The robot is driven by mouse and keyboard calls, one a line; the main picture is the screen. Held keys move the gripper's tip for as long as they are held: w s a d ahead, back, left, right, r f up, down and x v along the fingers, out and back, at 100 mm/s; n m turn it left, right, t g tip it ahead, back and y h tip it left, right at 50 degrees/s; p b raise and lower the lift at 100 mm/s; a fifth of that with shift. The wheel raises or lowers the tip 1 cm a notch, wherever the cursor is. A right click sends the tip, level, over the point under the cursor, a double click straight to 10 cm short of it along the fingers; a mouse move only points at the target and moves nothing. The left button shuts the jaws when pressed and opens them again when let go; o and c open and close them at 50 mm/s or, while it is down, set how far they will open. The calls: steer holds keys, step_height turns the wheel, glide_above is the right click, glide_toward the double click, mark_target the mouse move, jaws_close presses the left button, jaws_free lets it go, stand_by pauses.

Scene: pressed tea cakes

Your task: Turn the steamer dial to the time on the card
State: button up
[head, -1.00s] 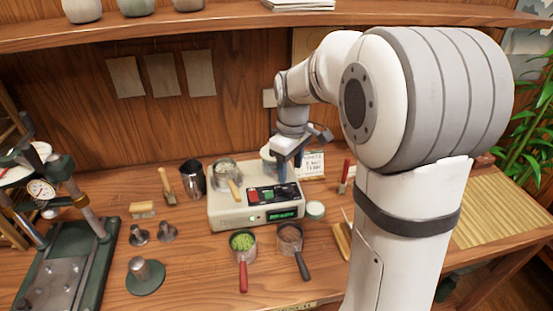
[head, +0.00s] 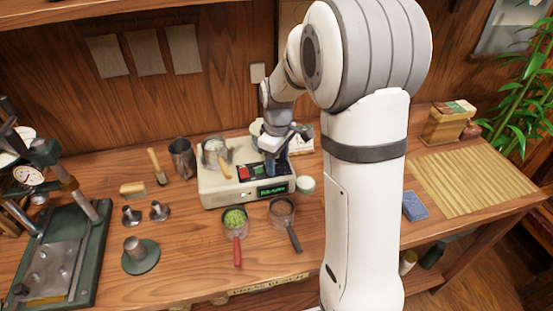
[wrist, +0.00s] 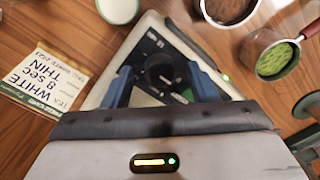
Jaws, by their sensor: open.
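The cream steamer (head: 222,196) stands on the bench with a dark control panel and a lit green display (head: 272,190), too small to read. In the wrist view its round black dial (wrist: 158,70) lies between the two blue fingers of my gripper (wrist: 160,78). The fingers are open, one on each side of the dial; I cannot tell whether they touch it. In the head view my gripper (head: 278,168) is over the panel's right part and hides the dial. The card (wrist: 42,82) lies beside the steamer, upside down in the wrist view, reading "WHITE", "8 sec", "THIN".
A pot (head: 214,150) sits on the steamer's left. A green-filled strainer (head: 235,219) and a dark-filled one (head: 282,212) lie in front; a small white-topped jar (head: 306,184) stands right. A green press (head: 70,250) is far left. The bamboo mat (head: 475,180) is clear.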

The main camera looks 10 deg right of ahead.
steer(key=c, duration=0.9)
steer(key=shift+a, duration=0.1)
steer(key=shift+c, duration=0.3)
steer(key=m+b, duration=0.1)
steer(key=m, duration=0.4)
steer(key=shift+m, duration=0.4)
steer(key=m, duration=0.5)
steer(key=shift+m+b, duration=0.3)
steer(key=shift+m, duration=0.1)
